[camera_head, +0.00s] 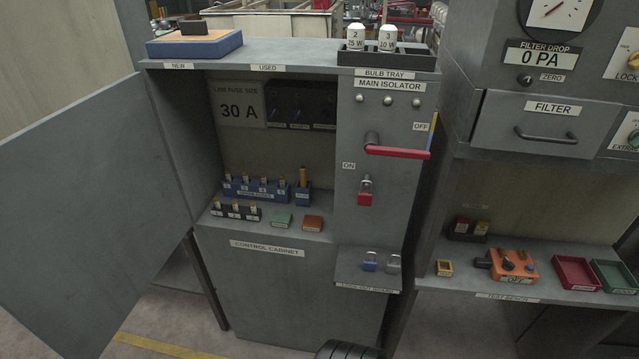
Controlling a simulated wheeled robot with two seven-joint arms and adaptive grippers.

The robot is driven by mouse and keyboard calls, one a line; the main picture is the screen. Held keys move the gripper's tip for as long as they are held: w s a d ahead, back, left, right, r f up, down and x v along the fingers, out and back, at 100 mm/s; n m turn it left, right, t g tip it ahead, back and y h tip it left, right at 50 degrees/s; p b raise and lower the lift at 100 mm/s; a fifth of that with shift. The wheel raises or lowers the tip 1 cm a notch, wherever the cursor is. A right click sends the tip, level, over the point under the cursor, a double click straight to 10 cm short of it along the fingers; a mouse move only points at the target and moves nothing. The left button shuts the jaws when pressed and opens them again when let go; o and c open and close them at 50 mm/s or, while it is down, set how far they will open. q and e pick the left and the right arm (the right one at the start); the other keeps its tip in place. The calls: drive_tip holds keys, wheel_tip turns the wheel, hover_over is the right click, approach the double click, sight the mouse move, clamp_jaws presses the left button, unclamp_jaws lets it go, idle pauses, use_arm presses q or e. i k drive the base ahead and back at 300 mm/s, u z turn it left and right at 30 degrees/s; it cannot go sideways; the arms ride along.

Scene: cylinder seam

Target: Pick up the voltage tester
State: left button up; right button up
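No tool in view carries a readable voltage tester label. Neither of my grippers shows in the head view.
The cabinet door (95,215) stands open at the left. A blue fuse rack (256,188) and small green and orange blocks sit on the cabinet shelf. The red isolator handle (398,152) and a red padlock (365,194) are on the panel. Padlocks (370,261) lie on the lower ledge.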

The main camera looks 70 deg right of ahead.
sight(302, 178)
drive_tip(key=z, duration=1.6)
